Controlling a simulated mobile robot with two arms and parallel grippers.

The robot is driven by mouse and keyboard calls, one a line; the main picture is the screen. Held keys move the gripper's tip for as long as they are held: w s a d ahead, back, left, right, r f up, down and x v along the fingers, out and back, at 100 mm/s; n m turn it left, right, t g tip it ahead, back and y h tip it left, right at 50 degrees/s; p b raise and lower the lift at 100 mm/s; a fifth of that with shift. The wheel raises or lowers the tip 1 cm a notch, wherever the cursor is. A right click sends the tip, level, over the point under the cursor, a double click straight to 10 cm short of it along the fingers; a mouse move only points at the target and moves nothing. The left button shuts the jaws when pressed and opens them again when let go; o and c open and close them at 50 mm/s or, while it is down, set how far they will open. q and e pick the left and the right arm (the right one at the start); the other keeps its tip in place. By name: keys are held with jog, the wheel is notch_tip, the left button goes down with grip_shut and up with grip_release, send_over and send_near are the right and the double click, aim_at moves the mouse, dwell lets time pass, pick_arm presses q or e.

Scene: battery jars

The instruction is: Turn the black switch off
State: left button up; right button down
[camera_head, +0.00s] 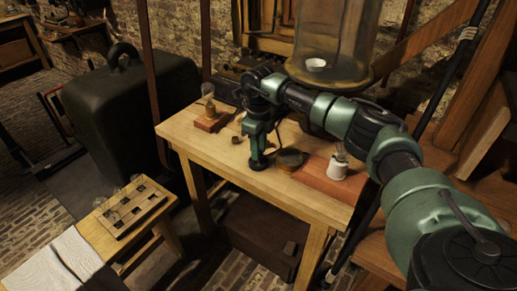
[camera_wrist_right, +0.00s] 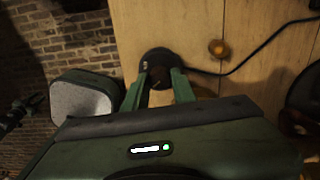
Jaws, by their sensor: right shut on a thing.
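The black switch (camera_head: 258,164) is a round black piece with a cable, on the light wooden table near its front edge. In the right wrist view the switch (camera_wrist_right: 159,58) lies between my fingertips. My right gripper (camera_head: 257,155) points straight down and is shut on the switch's knob. In the right wrist view the right gripper (camera_wrist_right: 160,78) hides part of the knob, and I cannot tell its setting. My left gripper is not in view.
The wooden table (camera_head: 225,157) also holds a bulb on a wooden block (camera_head: 212,120) and a white-based lamp (camera_head: 338,168). A black cable (camera_wrist_right: 245,65) leaves the switch. A large glass bell (camera_head: 335,40) stands behind. A low bench (camera_head: 100,235) stands at the lower left.

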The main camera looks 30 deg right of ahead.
jog(key=shift+n, duration=0.9)
jog(key=c, duration=1.1)
grip_release()
jog(key=shift+c, duration=0.2)
jog(key=shift+r, duration=0.15)
notch_tip(320, 180, up, 8)
jog(key=shift+f+b, duration=0.2)
jog(key=shift+b, duration=0.25)
